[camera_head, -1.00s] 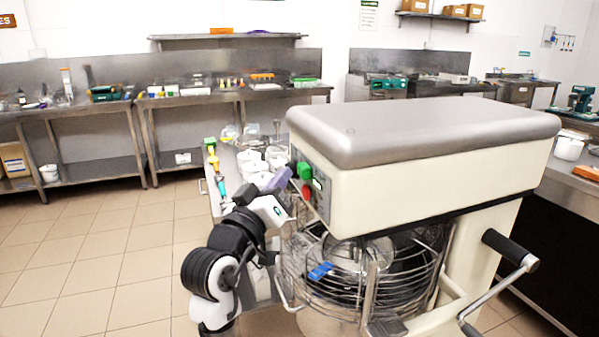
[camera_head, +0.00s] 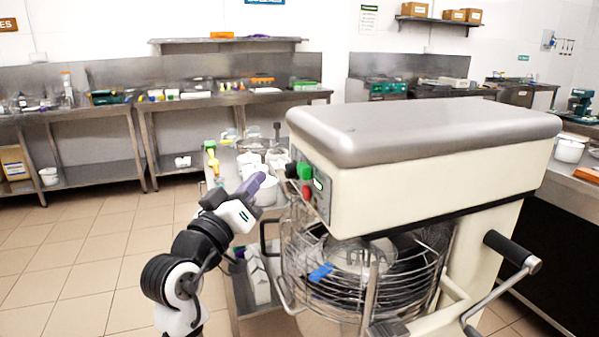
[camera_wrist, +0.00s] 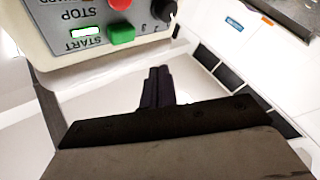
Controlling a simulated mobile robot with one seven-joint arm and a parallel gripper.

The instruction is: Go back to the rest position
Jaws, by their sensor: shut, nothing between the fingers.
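My gripper (camera_head: 254,184), with purple fingers, is shut and empty. In the head view it is left of the large cream mixer (camera_head: 425,165), apart from its control panel. In the wrist view the dark, closed fingers (camera_wrist: 158,86) point toward the panel, which carries a green START button (camera_wrist: 122,33), a red STOP button (camera_wrist: 119,4) and a black dial (camera_wrist: 163,11). In the head view the green button (camera_head: 305,170) and red button (camera_head: 306,190) show on the mixer's left side.
A wire guard (camera_head: 290,245) surrounds the mixer's bowl, and a crank handle (camera_head: 510,250) sticks out at its right. White tubs and a low steel table (camera_head: 240,295) stand just behind my arm. Tiled floor (camera_head: 80,265) is open on the left. Steel counters (camera_head: 235,97) line the back wall.

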